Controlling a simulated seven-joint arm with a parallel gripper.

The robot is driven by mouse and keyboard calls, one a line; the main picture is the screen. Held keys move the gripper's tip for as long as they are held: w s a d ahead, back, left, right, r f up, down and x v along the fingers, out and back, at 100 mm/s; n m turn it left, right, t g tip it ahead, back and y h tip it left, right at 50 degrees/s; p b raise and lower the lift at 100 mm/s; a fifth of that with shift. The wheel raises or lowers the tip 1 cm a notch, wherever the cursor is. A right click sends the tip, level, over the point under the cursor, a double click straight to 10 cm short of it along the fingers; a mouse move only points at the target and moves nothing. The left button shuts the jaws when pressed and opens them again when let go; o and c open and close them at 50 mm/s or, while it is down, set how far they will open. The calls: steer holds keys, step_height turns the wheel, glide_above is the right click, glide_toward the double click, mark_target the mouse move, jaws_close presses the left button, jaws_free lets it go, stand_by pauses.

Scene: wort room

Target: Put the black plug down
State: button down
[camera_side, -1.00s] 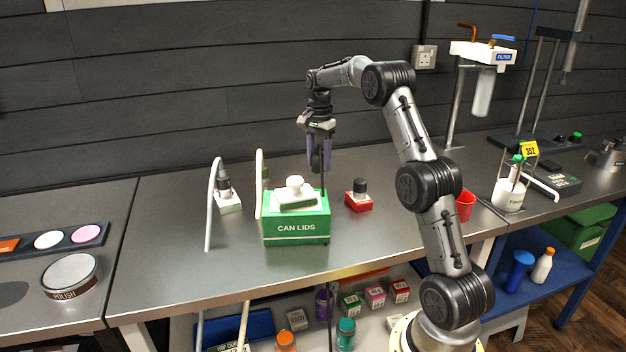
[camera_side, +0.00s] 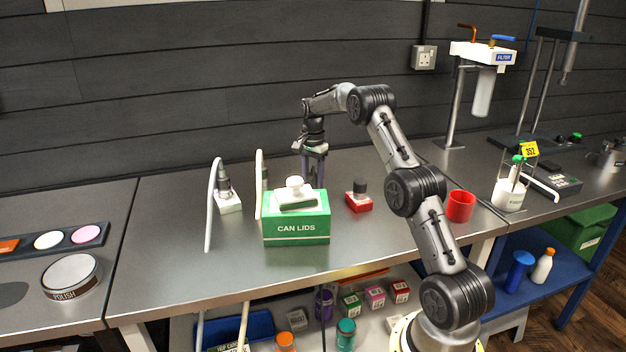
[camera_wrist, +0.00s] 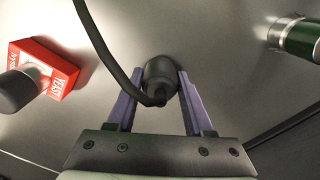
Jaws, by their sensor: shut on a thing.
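The black plug (camera_wrist: 160,78) with its dark cord sits between the purple fingers of my gripper (camera_wrist: 158,85) in the wrist view. The fingers are shut on it. In the side view my gripper (camera_side: 313,170) points down behind the green CAN LIDS box (camera_side: 296,229), low near the steel bench top. The plug is hidden there behind the box and the fingers. I cannot tell whether the plug touches the bench.
A red yeast box (camera_side: 359,203) with a dark-topped item stands right of the green box, and a red cup (camera_side: 460,206) farther right. A white block (camera_side: 228,202) with a grey fitting stands left. A dark green cylinder (camera_wrist: 302,38) is close right in the wrist view.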

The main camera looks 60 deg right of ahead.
steer(key=shift+f, duration=0.1)
steer(key=shift+c, duration=1.4)
jaws_free()
steer(key=shift+f, duration=0.1)
